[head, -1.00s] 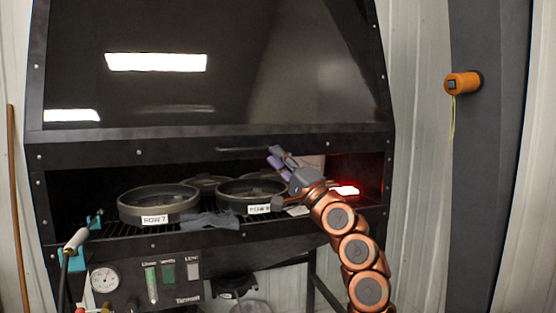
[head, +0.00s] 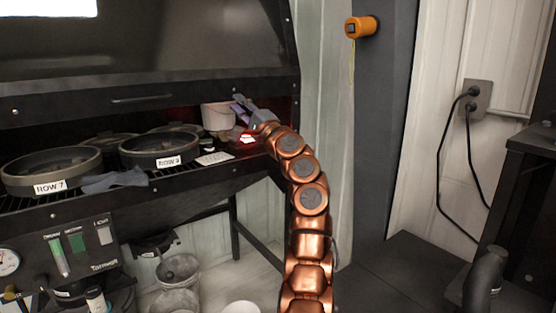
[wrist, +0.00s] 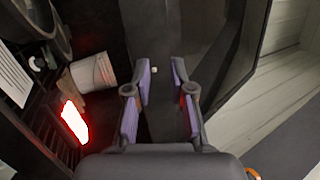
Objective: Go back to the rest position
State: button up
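My gripper (head: 243,108) is at the right end of the dark hooded bench (head: 140,75), just under the raised hood's lower edge. In the wrist view my gripper (wrist: 160,85) shows two purple-padded fingers apart with nothing between them, so it is open and empty. My copper arm reaches up to it from the bottom of the head view.
Round pans labelled ROW 7 (head: 50,170) and ROW 9 (head: 160,148) sit on the rack. A white bucket (wrist: 93,73) and a red glowing panel (wrist: 74,121) are near my gripper. Grey buckets (head: 178,270) stand below.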

jog(key=w+d+f+m+g+h, duration=0.2)
jog(key=w+d+f+h, duration=0.1)
jog(key=w+d+f, duration=0.35)
jog(key=s+a+f+n+g+h, duration=0.2)
jog(key=s+f+n+g, duration=0.3)
jog(key=s, duration=0.9)
jog(key=s+a+f+n+g+h, duration=0.1)
jog(key=s+a+f+n+g, duration=0.15)
jog(key=s+f+g, duration=0.8)
jog(key=s+d+f+n+h, duration=0.1)
jog(key=s+d+f+h, duration=0.4)
jog(key=s+d, duration=0.65)
jog(key=s+d+f+n+g+h, duration=0.15)
jog(key=s+d+f, duration=0.5)
jog(key=s, duration=1.05)
jog(key=s+d+f+n+h, duration=0.1)
jog(key=s+d+f+h, duration=0.4)
jog(key=s+d, duration=0.7)
notch_tip(320, 180, up, 20)
jog(key=s+a+t+p, duration=0.1)
jog(key=s+a+p, duration=0.1)
jog(key=p, duration=1.7)
jog(key=shift+a+y, duration=0.35)
jog(key=shift+y, duration=0.1)
